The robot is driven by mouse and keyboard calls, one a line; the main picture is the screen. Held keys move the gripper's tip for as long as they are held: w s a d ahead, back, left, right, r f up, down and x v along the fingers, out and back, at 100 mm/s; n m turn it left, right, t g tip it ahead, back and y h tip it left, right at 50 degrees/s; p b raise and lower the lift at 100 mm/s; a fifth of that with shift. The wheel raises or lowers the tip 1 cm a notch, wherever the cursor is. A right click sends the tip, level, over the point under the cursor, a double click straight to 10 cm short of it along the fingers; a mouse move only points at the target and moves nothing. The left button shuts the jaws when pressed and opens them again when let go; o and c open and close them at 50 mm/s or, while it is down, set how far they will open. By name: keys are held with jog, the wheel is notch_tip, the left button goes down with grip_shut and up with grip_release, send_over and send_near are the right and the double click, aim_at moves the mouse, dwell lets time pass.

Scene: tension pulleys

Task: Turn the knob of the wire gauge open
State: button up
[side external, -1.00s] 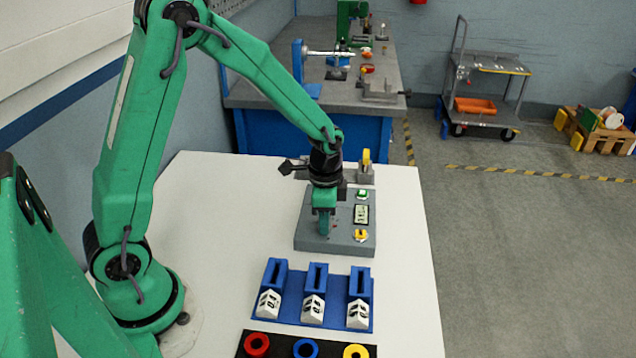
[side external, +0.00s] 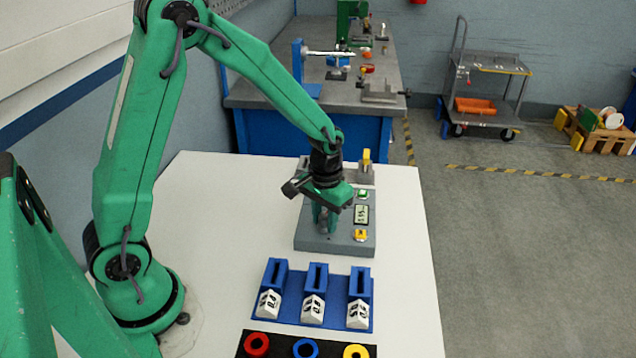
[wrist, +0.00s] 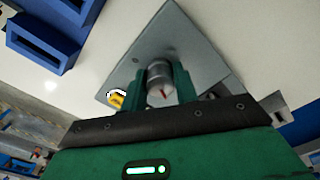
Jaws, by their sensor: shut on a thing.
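The wire gauge is a grey sloped box (side external: 345,246) on the white table in the side external view; its grey plate also shows in the wrist view (wrist: 195,45). It carries a small display (side external: 361,214), a green button (side external: 362,194) and a yellow part (side external: 360,235). The knob (wrist: 163,82) is a silver cylinder with a red mark on its end face in the wrist view. My gripper (side external: 324,220) points down over the left part of the gauge. Its green fingers (wrist: 159,90) are shut on the knob, one on each side. In the side external view the fingers hide the knob.
A blue rack (side external: 280,312) with several slots and white labels stands in front of the gauge. Nearer is a black board (side external: 280,345) with red, blue and yellow rings. A grey block with a yellow part (side external: 366,158) stands behind the gauge. The table's right side is bare.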

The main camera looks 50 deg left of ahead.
aim_at(325, 215)
jog(key=shift+r+n, duration=0.1)
jog(key=shift+n, duration=0.6)
jog(key=o, duration=1)
notch_tip(325, 215, up, 7)
jog(key=shift+r, duration=0.4)
